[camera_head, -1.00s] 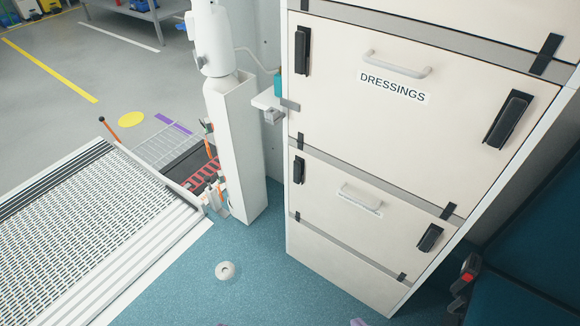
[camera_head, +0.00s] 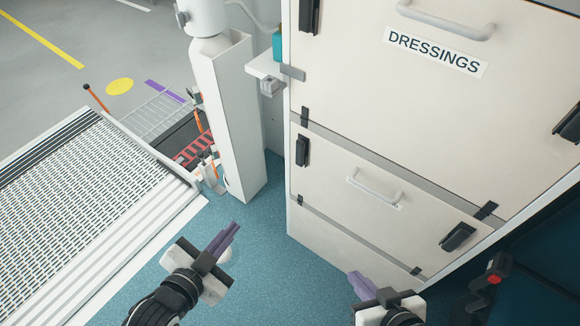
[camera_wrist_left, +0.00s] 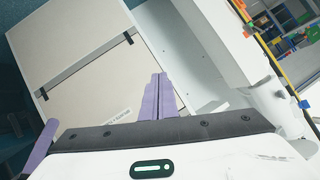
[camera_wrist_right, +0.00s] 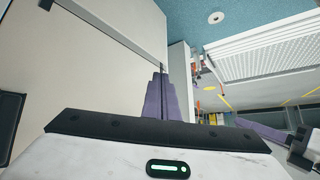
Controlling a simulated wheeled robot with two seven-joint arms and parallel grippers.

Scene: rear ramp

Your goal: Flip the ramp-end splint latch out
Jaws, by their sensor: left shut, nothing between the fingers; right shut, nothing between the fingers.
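The cabinet's upper drawer is labelled DRESSINGS; the lower drawer front (camera_head: 400,230) has a label too small to read. A black upright latch (camera_head: 302,150) sits at the lower front's left end, nearest the ramp, and looks flat against it. Another black latch (camera_head: 458,237) sits at its right end. My left gripper (camera_head: 228,238) is shut and empty, over the blue floor, left of and below the ramp-end latch. My right gripper (camera_head: 358,282) is shut and empty before the cabinet's bottom panel. The shut fingers also show in the left wrist (camera_wrist_left: 158,97) and right wrist (camera_wrist_right: 160,95) views.
A white post (camera_head: 230,120) stands left of the cabinet, with a small bracket shelf (camera_head: 268,68) between them. The perforated ramp (camera_head: 85,200) lies at left. A dark blue seat (camera_head: 540,250) with a red buckle is at right. Blue floor is clear before the cabinet.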

